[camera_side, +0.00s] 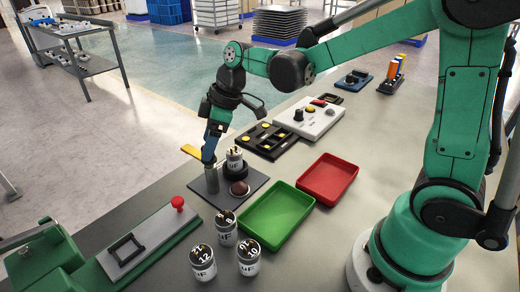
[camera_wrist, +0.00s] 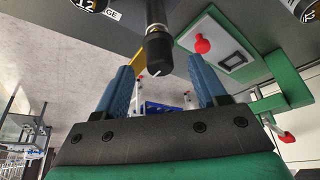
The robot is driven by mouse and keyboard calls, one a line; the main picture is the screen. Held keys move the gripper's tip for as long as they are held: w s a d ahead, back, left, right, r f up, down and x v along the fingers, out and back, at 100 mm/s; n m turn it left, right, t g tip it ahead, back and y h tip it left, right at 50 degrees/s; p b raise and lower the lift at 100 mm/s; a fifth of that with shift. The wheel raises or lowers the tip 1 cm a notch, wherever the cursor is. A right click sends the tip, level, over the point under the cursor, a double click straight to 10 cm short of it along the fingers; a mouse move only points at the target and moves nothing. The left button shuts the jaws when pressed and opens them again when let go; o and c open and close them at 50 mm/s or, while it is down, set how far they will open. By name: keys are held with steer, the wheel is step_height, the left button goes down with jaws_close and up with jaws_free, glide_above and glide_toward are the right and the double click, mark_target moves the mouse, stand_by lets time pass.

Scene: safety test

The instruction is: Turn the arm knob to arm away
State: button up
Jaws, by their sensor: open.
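My gripper (camera_side: 210,153) is low over a dark plate (camera_side: 252,180), its blue fingers pointing down; it is open in the wrist view (camera_wrist: 160,70). A black post (camera_wrist: 157,45) with a short white mark on its end shows between the fingertips there, with space on both sides. It seems to be the greyish post (camera_side: 211,178) under my gripper in the side view. Which knob is the arm knob I cannot tell; no arm label is readable.
Several numbered cylinders (camera_side: 227,234) stand nearer. Green (camera_side: 276,238) and red (camera_side: 349,168) trays lie right. A red-knobbed fixture (camera_side: 140,238) is left; a yellow bar (camera_side: 191,151) is beside my gripper.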

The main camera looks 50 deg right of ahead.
steer(key=shift+v, duration=1.9)
